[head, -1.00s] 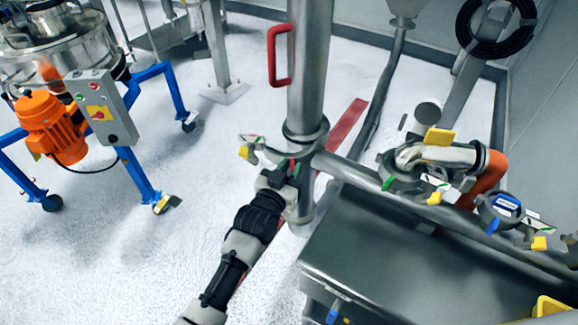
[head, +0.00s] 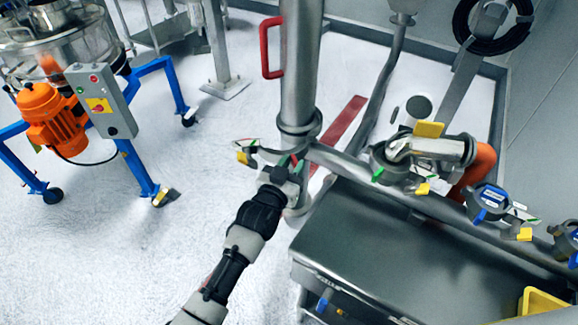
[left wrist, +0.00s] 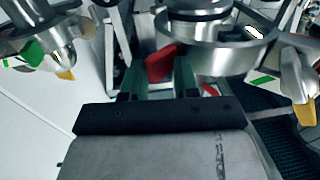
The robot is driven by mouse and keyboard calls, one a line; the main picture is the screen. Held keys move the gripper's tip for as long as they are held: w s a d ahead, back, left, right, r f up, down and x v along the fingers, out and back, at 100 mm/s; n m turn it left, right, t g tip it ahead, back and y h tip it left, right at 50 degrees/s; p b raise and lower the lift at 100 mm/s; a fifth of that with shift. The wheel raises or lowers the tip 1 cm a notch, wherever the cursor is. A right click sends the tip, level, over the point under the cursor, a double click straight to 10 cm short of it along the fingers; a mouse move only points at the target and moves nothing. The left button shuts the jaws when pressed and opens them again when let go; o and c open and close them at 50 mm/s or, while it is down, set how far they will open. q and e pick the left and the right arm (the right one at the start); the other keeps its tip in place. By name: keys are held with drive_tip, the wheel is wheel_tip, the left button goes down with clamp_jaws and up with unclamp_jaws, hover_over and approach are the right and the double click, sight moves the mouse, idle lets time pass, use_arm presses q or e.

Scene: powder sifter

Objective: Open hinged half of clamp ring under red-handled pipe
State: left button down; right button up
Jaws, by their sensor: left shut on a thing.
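The red-handled pipe (head: 302,65) stands upright in the head view, with its red handle (head: 265,47) on the left side. A grey clamp ring (head: 300,127) is at its lower end, and it shows large in the left wrist view (left wrist: 215,52). A grey lever with a yellow tip (head: 243,157) sticks out to the left below it. My left gripper (head: 288,163) is just below the ring. In the left wrist view its dark green fingers (left wrist: 158,75) are on either side of a red tab (left wrist: 162,62) beside the ring. My wrist hides part of the joint. My right gripper is not visible.
A horizontal pipe (head: 390,182) with several clamps and yellow-tipped levers runs right. A steel table (head: 385,250) stands below it. An orange motor (head: 52,118) on a blue wheeled frame (head: 140,172) is at the left. The white floor between is clear.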

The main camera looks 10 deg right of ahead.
use_arm(q)
drive_tip(key=shift+d+r, duration=0.4)
drive_tip(key=shift+r, duration=0.15)
drive_tip(key=c, duration=1.2)
unclamp_jaws()
drive_tip(key=shift+d+r, duration=0.1)
drive_tip(key=shift+s, duration=0.1)
drive_tip(key=v, duration=0.3)
drive_tip(key=b+v, duration=0.1)
drive_tip(key=v, duration=0.3)
drive_tip(key=f+b+v, duration=0.1)
drive_tip(key=v, duration=0.3)
drive_tip(key=shift+a+f, duration=0.1)
drive_tip(key=shift+a, duration=0.1)
